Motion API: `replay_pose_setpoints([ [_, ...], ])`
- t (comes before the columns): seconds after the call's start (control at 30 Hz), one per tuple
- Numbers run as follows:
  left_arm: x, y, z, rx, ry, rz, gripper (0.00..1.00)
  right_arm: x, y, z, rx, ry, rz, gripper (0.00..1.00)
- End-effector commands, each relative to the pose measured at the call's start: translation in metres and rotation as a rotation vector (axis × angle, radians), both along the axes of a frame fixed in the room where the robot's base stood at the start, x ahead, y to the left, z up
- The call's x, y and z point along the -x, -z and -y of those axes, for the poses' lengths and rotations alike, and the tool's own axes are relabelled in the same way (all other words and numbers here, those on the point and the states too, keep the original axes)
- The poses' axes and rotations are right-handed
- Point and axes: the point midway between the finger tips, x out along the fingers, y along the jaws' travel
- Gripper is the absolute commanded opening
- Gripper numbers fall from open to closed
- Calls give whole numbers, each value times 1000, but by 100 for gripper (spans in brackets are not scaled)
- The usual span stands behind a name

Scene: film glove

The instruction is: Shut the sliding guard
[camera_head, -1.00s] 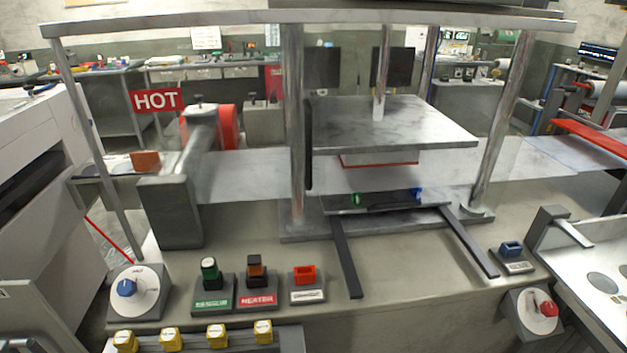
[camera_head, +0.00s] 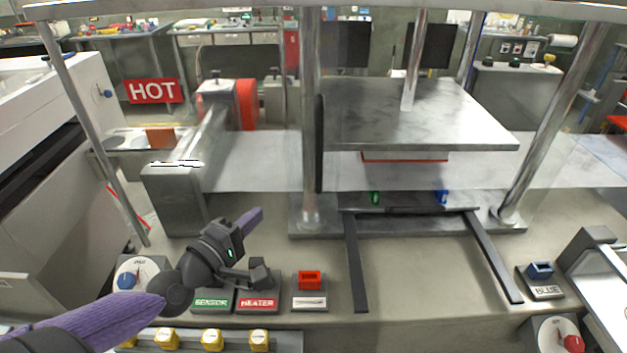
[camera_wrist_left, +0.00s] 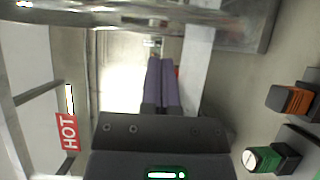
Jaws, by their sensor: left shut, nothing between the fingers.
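The press stands in the middle of the head view, with metal posts and a raised upper plate (camera_head: 430,115). A dark upright bar (camera_head: 319,145), which looks like the guard's handle, is beside the front left post. The guard's clear panel is hard to make out; the press front right of the bar looks uncovered. My left gripper (camera_head: 252,217) has purple fingers, shut and empty, in front of the press and left of the bar, apart from it. Its fingers also show together in the left wrist view (camera_wrist_left: 162,85). My right gripper is not in view.
Below the left gripper are the sensor switch (camera_head: 213,301) and heater switch (camera_head: 258,303), partly hidden by it. A red switch (camera_head: 309,281) is to their right. Two dark rails (camera_head: 356,265) run forward from the press. A HOT sign (camera_head: 153,91) is at left.

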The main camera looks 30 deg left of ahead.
Motion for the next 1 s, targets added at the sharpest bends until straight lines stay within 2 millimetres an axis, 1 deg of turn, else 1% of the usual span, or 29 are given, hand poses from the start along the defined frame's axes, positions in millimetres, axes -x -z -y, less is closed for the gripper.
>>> replay_pose_setpoints([
  [0.03,-10,-3,0,-1,0,6,0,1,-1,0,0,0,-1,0],
  [0.2,-48,-2,1,-3,-1,6,0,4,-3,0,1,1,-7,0],
  [0.4,-89,-1,6,-3,2,1,0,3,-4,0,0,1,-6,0],
  [0.5,-99,-4,20,-3,4,1,0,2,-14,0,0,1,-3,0],
  [0.63,-108,-1,30,-4,3,-1,0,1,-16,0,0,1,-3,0],
  [0.77,-111,0,34,-6,4,-2,0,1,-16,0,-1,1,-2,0],
  [1.0,-111,1,34,-7,4,-2,0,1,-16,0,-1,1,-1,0],
])
